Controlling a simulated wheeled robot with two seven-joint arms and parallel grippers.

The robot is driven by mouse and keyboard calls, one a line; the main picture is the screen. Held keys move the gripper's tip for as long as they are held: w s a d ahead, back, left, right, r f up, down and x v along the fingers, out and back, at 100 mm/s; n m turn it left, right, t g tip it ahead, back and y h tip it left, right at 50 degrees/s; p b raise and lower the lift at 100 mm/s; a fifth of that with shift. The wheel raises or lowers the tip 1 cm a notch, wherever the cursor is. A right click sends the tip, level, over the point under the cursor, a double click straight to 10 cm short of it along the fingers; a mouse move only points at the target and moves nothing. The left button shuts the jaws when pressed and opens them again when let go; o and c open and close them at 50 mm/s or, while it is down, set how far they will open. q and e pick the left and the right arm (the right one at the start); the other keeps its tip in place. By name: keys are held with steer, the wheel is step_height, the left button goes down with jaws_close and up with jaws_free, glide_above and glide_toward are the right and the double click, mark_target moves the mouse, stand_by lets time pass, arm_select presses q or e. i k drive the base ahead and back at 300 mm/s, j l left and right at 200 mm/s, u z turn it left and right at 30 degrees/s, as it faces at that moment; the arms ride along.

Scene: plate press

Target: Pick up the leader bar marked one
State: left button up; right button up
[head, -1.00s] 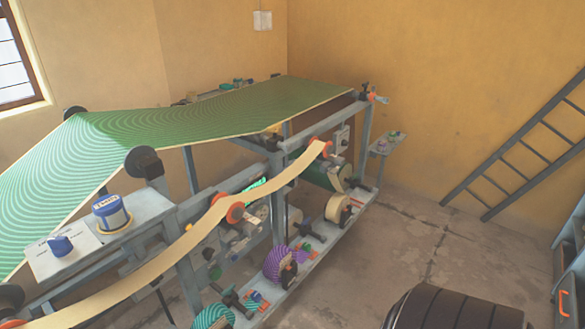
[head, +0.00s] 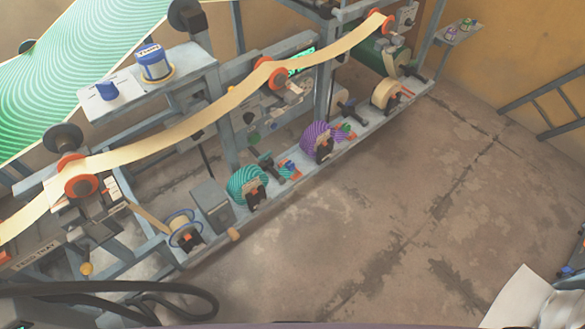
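I cannot make out a leader bar marked one in the head view. The plate press frame (head: 290,198) runs from lower left to upper right. A cream strip (head: 200,122) passes over orange-flanged rollers, such as the near one (head: 81,186). On the lower rail sit a teal striped roll (head: 245,184), a purple striped roll (head: 318,139) and a cream roll (head: 384,95). Neither of my grippers is in view.
A blue-and-white tin (head: 155,63) and a blue knob (head: 107,90) stand on the grey shelf. A feed tray (head: 35,257) is at lower left. A ladder (head: 548,108) leans at right. A pale object (head: 520,298) is at lower right. The middle floor is clear.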

mark_target(290, 165)
steer(key=i+l, duration=0.75)
steer(key=i, duration=0.15)
